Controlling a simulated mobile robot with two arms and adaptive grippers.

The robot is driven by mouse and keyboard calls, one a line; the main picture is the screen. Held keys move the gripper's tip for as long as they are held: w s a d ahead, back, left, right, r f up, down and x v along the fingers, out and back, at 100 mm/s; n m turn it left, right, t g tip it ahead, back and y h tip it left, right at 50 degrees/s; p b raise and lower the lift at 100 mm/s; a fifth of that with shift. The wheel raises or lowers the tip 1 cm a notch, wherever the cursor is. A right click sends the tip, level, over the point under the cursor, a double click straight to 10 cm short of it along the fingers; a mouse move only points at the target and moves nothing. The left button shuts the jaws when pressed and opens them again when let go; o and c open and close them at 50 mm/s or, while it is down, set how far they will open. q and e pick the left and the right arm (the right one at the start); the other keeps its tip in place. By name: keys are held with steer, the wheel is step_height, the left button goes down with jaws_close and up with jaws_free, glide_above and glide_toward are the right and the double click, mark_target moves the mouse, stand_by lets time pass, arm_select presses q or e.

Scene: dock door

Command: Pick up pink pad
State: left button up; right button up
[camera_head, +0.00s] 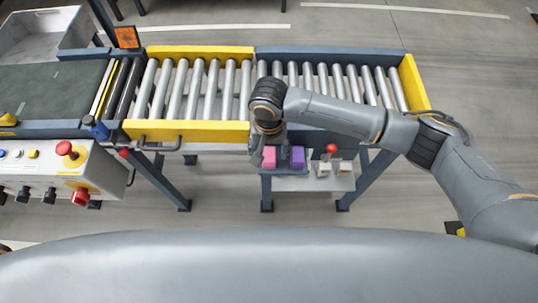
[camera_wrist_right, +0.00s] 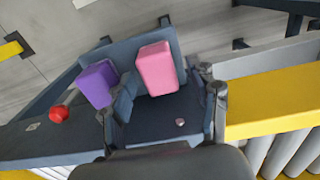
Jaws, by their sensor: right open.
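The pink pad (camera_head: 269,157) sits in a small blue-grey holder (camera_head: 284,171) at the front side of the roller conveyor. In the right wrist view the pink pad (camera_wrist_right: 160,68) lies ahead of the jaws, between the lines of the two fingers. My right gripper (camera_head: 270,141) comes over the holder from above and hides part of the pad's surroundings. In the wrist view my right gripper (camera_wrist_right: 166,88) is open and empty, with one finger on each side. Whether a finger touches the pad I cannot tell. My left gripper is not in view.
A purple pad (camera_head: 297,157) stands just right of the pink one, close to a finger in the wrist view (camera_wrist_right: 97,83). A red-knobbed lever (camera_head: 331,149) is further right. The yellow conveyor rail (camera_head: 190,131) runs alongside. A control panel (camera_head: 62,170) stands at left.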

steer(key=shift+f, duration=0.45)
steer(key=shift+c, duration=0.3)
steer(key=c, duration=1.1)
steer(key=shift+r, duration=0.1)
steer(key=shift+r, duration=0.6)
steer(key=s+a+r, duration=0.2)
steer(key=s+r, duration=0.2)
steer(key=s+a+r, duration=0.1)
steer(key=s+r, duration=0.3)
steer(key=s+a+r+p, duration=0.1)
steer(key=s+a+r, duration=0.1)
steer(key=s+r, duration=0.1)
steer(key=shift+s+a+r, duration=0.2)
steer(key=shift+s, duration=0.25)
steer(key=shift+s+a+r, duration=0.15)
steer(key=shift+s+r, duration=0.05)
steer(key=shift+s, duration=0.25)
